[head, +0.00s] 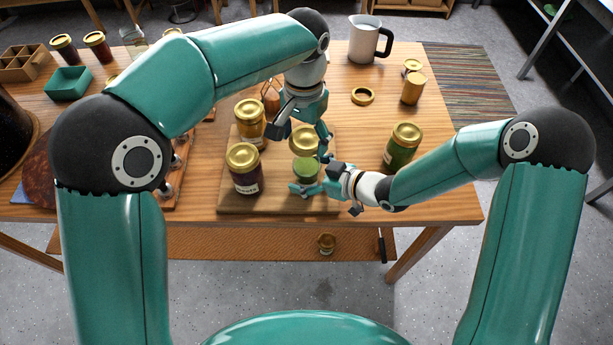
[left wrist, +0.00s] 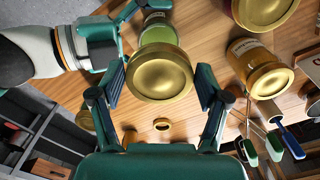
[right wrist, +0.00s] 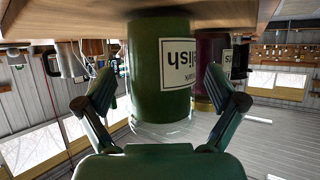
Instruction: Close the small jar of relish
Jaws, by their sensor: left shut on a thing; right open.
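The small relish jar (head: 306,170) is a green glass jar standing on the wooden board (head: 225,205). In the right wrist view the jar (right wrist: 160,75) appears upside down with a "relish" label and a bare, clear glass rim. A gold lid (left wrist: 160,74) is between the fingers of my left gripper (left wrist: 162,84), which is shut on it. In the head view the lid (head: 303,138) is behind and above the jar, apart from its mouth. My right gripper (head: 307,178) is open, its fingers on either side of the jar; contact cannot be told.
A dark red jar (head: 243,170) and an amber jar (head: 250,123) stand to the left on the board. A larger green jar (head: 403,147) stands to the right.

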